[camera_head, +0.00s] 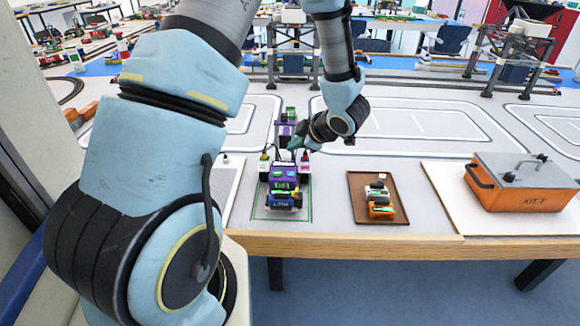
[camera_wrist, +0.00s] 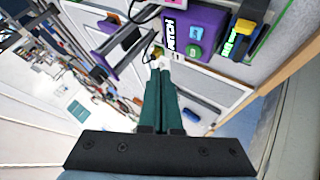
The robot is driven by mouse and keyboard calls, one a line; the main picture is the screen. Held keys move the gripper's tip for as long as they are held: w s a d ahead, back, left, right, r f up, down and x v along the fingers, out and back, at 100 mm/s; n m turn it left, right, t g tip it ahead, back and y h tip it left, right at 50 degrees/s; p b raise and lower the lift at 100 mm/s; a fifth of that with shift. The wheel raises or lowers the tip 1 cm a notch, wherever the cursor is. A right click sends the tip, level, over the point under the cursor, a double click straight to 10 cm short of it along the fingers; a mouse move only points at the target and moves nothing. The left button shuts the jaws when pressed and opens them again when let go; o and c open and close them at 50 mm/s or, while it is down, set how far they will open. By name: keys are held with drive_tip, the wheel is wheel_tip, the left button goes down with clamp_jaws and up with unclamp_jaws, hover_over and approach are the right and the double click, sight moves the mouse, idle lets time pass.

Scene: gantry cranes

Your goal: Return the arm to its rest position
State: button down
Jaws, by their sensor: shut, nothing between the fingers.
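My arm reaches from the left of the head view over the table. My gripper (camera_head: 298,143) is above the table, just behind and over a small purple and blue vehicle (camera_head: 282,182) that stands on a green-outlined patch. In the wrist view my gripper (camera_wrist: 163,66) shows as two green fingers lying together, with nothing between them. I cannot tell whether the fingertips touch anything there.
A brown tray (camera_head: 357,213) holding small orange and green parts lies right of the vehicle. An orange case marked KIT F (camera_head: 530,200) is at the far right. Gantry frames (camera_head: 510,60) stand at the back. Cables run near the gripper. White track areas behind are clear.

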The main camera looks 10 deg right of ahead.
drive_tip(key=shift+w, duration=0.1)
idle(0.3)
wheel_tip(320, 180, up, 7)
drive_tip(key=w+a+m+g+h, duration=0.1)
drive_tip(key=a+m+h, duration=0.2)
drive_tip(key=m+h, duration=0.4)
drive_tip(key=s+a+r+m+g+y, duration=0.2)
drive_tip(key=s+a+m+g, duration=0.3)
drive_tip(key=s+a+m, duration=0.4)
drive_tip(key=s+a, duration=0.5)
drive_tip(key=shift+s+a+r, duration=0.15)
drive_tip(key=shift+r, duration=0.25)
